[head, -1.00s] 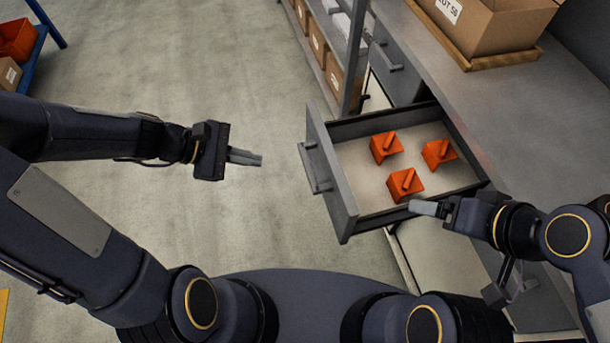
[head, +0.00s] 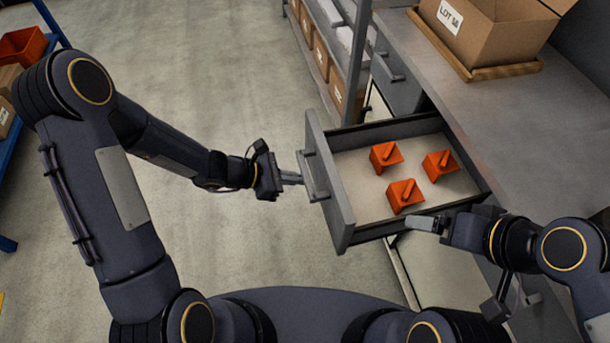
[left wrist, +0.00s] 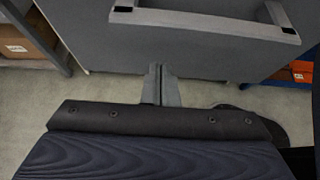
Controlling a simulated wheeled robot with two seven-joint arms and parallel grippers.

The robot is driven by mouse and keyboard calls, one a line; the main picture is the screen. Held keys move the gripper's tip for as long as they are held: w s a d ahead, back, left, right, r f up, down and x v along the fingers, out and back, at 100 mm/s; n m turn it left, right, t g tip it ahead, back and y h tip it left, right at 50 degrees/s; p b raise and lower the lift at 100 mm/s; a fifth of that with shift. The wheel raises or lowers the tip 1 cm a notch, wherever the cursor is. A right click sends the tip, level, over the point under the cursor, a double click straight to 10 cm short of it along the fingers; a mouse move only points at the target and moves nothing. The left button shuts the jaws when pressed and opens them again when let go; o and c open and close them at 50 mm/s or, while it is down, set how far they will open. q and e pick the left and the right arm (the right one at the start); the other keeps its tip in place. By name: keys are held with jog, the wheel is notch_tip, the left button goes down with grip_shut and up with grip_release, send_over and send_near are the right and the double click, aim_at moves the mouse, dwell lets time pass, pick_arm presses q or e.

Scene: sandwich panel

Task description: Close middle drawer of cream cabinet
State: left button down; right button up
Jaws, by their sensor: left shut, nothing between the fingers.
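A grey drawer (head: 350,227) is pulled out from the cabinet, whose pale cream body (head: 440,268) shows below it. Several-sided orange blocks (head: 405,195) with slanted tops lie in the drawer. Its grey bar handle (head: 312,176) is on the front panel; the handle also shows in the left wrist view (left wrist: 205,22). My left gripper (head: 292,178) is shut and empty, its tips close to the handle; contact is unclear. In the left wrist view the fingers (left wrist: 160,85) point at the front panel below the handle. My right gripper (head: 425,224) is by the drawer's near side; its jaw opening is unclear.
Another drawer front (head: 396,76) with a handle stands closed behind the open drawer. A cardboard box (head: 490,30) sits in a wooden tray on the grey worktop (head: 550,130). A shelf with boxes (head: 337,80) stands behind. The floor left of the drawer is clear.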

pick_arm(q)
jog(key=shift+w+d, duration=0.2)
jog(key=shift+d, duration=0.4)
jog(key=shift+w+d, duration=0.2)
jog(key=shift+d, duration=0.4)
pick_arm(e)
jog(key=shift+r, duration=0.15)
pick_arm(q)
jog(key=shift+d, duration=0.15)
